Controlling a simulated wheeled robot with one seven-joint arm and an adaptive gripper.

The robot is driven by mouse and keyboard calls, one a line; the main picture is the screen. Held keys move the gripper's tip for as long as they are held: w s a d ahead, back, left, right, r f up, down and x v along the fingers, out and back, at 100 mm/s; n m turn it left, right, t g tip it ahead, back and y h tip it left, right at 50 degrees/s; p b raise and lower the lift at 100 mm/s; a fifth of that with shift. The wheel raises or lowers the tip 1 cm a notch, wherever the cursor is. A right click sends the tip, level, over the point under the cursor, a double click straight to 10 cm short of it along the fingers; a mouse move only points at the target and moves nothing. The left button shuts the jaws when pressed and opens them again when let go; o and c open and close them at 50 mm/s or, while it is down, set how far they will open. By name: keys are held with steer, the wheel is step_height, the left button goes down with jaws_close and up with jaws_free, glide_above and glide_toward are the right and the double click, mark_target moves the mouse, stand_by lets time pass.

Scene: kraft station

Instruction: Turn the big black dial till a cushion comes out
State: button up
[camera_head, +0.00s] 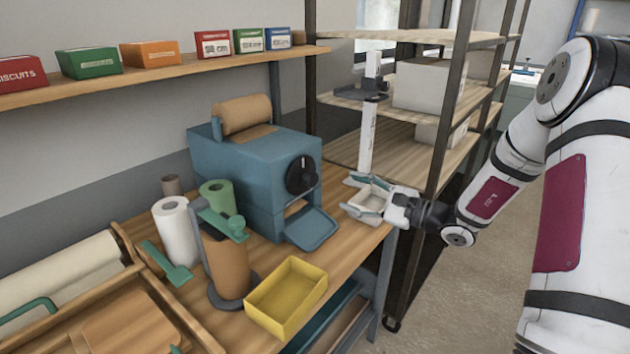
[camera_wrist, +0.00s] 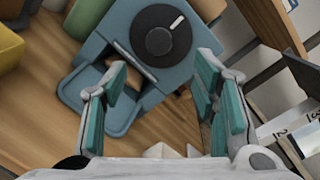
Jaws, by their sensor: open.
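The big black dial (camera_head: 301,175) is on the front face of the blue machine (camera_head: 240,165) on the bench; it shows in the wrist view too (camera_wrist: 160,42), with a white pointer mark. A roll of brown kraft paper (camera_head: 243,114) lies on top of the machine. A blue tray (camera_head: 311,229) sits below the opening in its front, and I see no cushion in it. My gripper (camera_head: 366,190) is open, in front of the machine to the right of the dial and apart from it. In the wrist view its teal-padded fingers (camera_wrist: 160,95) are spread, with nothing between them.
A yellow bin (camera_head: 287,297), a brown roll on a stand (camera_head: 227,265) and a white paper roll (camera_head: 176,232) stand on the bench left of the tray. Shelving (camera_head: 409,154) with boxes rises behind my gripper.

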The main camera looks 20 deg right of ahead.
mark_target(314, 180)
steer(key=x, duration=1.1)
steer(key=shift+w+a, duration=0.1)
steer(key=shift+a, duration=0.05)
steer(key=c, duration=1.2)
